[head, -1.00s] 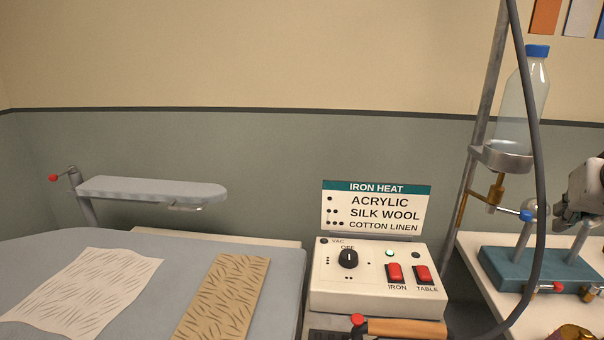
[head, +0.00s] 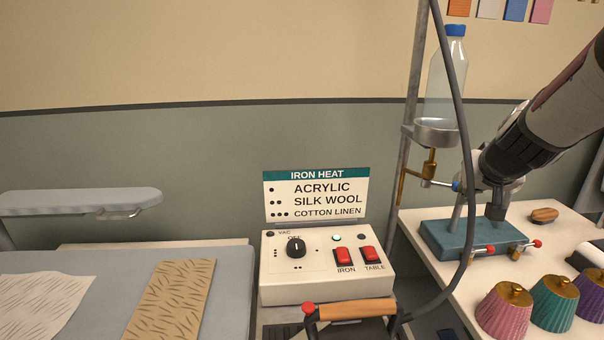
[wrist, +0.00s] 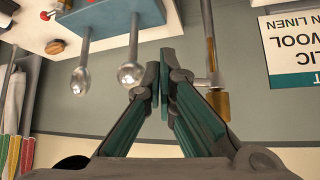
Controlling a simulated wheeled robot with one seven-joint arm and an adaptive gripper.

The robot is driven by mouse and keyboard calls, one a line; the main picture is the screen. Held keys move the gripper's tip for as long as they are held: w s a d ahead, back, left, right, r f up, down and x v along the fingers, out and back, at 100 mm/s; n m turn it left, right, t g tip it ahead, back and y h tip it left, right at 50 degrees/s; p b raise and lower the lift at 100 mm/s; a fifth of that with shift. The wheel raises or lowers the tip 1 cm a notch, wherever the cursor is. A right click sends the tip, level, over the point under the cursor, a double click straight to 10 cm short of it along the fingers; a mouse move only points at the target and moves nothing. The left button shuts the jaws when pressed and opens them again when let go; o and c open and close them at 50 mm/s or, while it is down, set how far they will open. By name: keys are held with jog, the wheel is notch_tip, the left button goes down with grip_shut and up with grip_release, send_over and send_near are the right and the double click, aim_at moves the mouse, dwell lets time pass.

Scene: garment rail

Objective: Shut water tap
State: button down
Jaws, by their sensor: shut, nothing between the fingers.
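The brass water tap (head: 430,164) hangs under the metal cup that holds a clear water bottle (head: 447,85). Its thin lever points sideways to the right and ends in a blue tip (head: 456,186). In the wrist view the tap's brass body (wrist: 212,75) is just right of my fingers, and the blue tip is hidden. My gripper (head: 472,182) is at the blue tip in the head view, with its fingertips hard to make out. In the wrist view my gripper (wrist: 162,85) is shut with nothing held. I cannot tell whether it touches the lever.
A teal block (head: 480,238) with ball-topped posts stands below my gripper. A grey hose (head: 462,130) hangs close in front of the tap. A control box (head: 325,265) and an iron handle (head: 355,309) are lower left. Several coloured fluted pieces (head: 505,310) stand at the right.

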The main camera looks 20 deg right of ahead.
jog(key=shift+w+d+b, duration=0.25)
jog(key=shift+d+b, duration=0.4)
jog(key=shift+b, duration=0.25)
jog(key=shift+w+d+b, duration=0.45)
jog(key=shift+d+b, duration=0.2)
jog(key=shift+b, duration=0.25)
jog(key=shift+w+d+b, duration=0.45)
jog(key=shift+d+b, duration=0.2)
jog(key=shift+b, duration=0.25)
dwell(0.9)
